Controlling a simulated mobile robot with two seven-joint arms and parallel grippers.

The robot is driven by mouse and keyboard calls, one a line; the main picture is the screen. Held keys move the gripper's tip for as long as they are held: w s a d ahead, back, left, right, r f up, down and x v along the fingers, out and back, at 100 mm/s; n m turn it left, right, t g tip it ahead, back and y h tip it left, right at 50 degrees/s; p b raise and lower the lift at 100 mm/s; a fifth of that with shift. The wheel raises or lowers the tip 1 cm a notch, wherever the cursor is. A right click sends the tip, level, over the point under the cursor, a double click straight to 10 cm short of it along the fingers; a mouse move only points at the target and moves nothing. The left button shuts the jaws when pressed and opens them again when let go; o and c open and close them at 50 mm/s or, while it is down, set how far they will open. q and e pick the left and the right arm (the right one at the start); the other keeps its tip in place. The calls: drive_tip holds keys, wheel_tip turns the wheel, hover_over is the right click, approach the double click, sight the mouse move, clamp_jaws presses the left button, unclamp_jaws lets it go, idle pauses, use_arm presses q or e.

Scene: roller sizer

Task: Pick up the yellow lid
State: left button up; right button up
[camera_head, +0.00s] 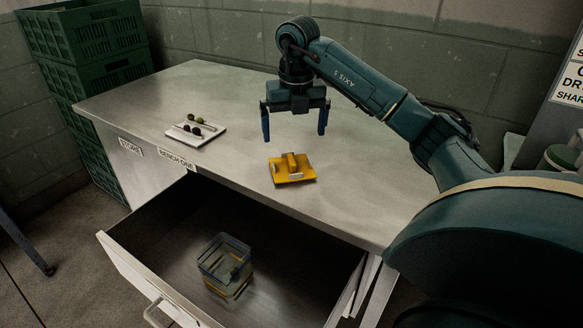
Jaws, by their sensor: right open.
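The yellow lid (282,175) lies flat on the grey metal bench top, with a raised yellow grip bar across its middle. My right gripper (294,137) hangs above and just behind the lid with its two dark blue fingers pointing down and spread wide. Nothing is between the fingers, and they appear apart from the lid. My left gripper is not in this view.
The bench (236,95) has an open drawer (170,262) at its front, holding a clear container (225,258). A small white tray (184,138) with dark round items sits to the left. Green crates (95,70) stand at the back left. The bench's back is clear.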

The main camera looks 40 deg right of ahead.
sight(292, 158)
drive_tip(key=f, duration=0.3)
drive_tip(key=w+f, duration=0.1)
drive_tip(key=f, duration=0.5)
drive_tip(key=shift+w+d+f, duration=0.15)
drive_tip(key=shift+d, duration=0.05)
drive_tip(key=c, duration=0.7)
